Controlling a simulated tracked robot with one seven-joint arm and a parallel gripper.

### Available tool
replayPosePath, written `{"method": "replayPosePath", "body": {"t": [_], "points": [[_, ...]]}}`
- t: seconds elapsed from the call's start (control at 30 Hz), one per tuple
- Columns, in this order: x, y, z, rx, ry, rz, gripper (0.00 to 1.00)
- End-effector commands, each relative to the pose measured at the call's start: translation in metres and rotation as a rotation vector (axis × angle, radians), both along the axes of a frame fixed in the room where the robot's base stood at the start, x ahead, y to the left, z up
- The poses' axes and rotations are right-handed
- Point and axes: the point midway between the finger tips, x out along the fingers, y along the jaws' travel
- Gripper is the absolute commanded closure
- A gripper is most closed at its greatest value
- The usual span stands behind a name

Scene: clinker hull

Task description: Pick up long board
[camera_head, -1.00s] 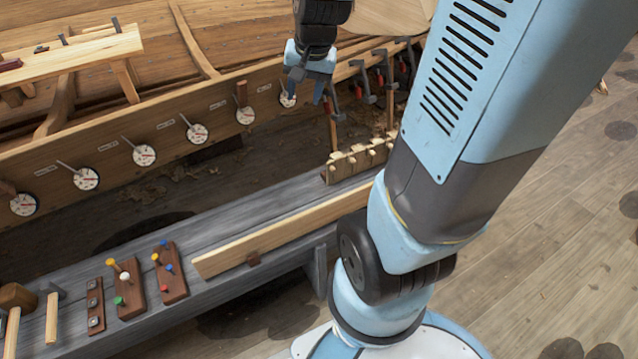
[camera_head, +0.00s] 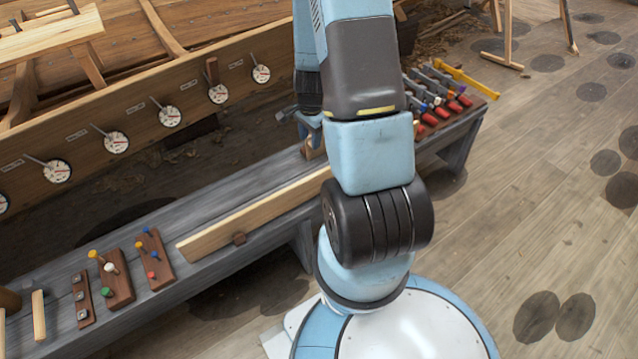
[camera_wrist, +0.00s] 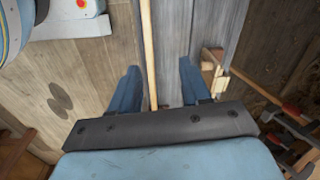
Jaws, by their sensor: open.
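The long board (camera_head: 245,220) is a pale, narrow plank standing on edge along the front of the grey bench. Its right part is hidden behind my arm in the head view. My gripper (camera_wrist: 160,70) is open, with one blue finger on each side in the wrist view. The board also shows there as a thin pale strip (camera_wrist: 148,45) running between the fingers, nearer the left one. I cannot tell the height gap between fingertips and board. In the head view, only a bit of the gripper (camera_head: 311,124) shows behind my arm, low over the bench.
The grey bench (camera_head: 210,212) carries peg blocks (camera_head: 115,280) at left and a row of red-handled clamps (camera_head: 440,105) at right. The hull with dials (camera_head: 170,117) rises behind.

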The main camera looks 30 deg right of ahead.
Motion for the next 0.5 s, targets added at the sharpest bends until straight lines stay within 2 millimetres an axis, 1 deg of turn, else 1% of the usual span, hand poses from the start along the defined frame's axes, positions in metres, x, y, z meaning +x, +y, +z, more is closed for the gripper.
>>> {"method": "replayPosePath", "body": {"t": [0.03,0.1,0.2,0.5], "points": [[-0.005,-0.004,-0.015,0.001,0.017,-0.031,0.53],[-0.009,-0.008,-0.03,-0.001,0.031,-0.072,0.53],[-0.015,-0.013,-0.046,-0.002,0.047,-0.115,0.53],[-0.019,-0.017,-0.072,-0.005,0.059,-0.151,0.53]]}}
